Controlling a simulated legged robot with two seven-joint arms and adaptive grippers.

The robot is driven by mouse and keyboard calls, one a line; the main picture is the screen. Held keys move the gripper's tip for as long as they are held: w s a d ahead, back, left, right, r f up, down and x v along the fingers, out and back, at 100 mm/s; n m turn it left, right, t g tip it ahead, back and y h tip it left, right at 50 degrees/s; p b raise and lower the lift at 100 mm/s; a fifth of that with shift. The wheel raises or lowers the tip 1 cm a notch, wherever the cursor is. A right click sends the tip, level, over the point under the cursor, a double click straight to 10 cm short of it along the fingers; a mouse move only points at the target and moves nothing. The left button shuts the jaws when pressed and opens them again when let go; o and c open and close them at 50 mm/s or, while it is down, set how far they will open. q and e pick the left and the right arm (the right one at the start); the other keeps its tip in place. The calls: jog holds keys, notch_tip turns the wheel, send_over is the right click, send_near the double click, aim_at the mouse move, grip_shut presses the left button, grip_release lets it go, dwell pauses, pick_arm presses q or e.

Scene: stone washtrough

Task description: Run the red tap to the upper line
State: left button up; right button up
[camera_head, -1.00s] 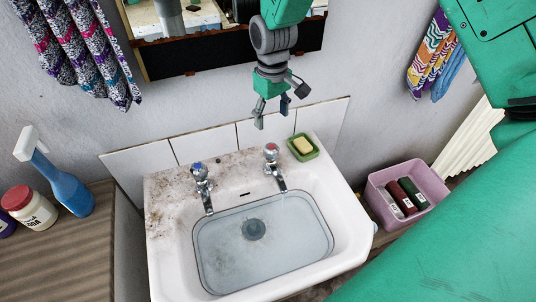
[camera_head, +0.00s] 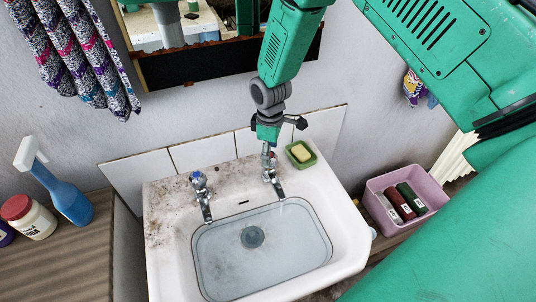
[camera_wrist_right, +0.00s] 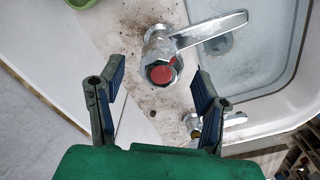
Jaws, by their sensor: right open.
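The red tap (camera_head: 272,178) stands at the back right of the white basin (camera_head: 160,262), its top partly hidden by my right gripper (camera_head: 268,150). In the wrist view the red-capped tap (camera_wrist_right: 160,74) lies between and beyond the finger tips of my right gripper (camera_wrist_right: 157,78). That gripper is open, with nothing held. The tap's metal lever points to the right there. Pale bluish water (camera_head: 290,250) seems to lie in the basin, with a dark line around its edge. I cannot make out separate level lines. My left gripper is not in view.
A blue-capped tap (camera_head: 200,188) stands to the left. A green dish (camera_head: 301,155) with yellow soap sits close right of the red tap. A mirror hangs behind.

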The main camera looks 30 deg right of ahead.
jog(key=shift+f, duration=1.2)
jog(key=c, duration=1.2)
jog(key=shift+o, duration=0.2)
jog(key=shift+m, duration=0.3)
jog(key=shift+w+r+m, duration=0.1)
jog(key=shift+m, duration=2.8)
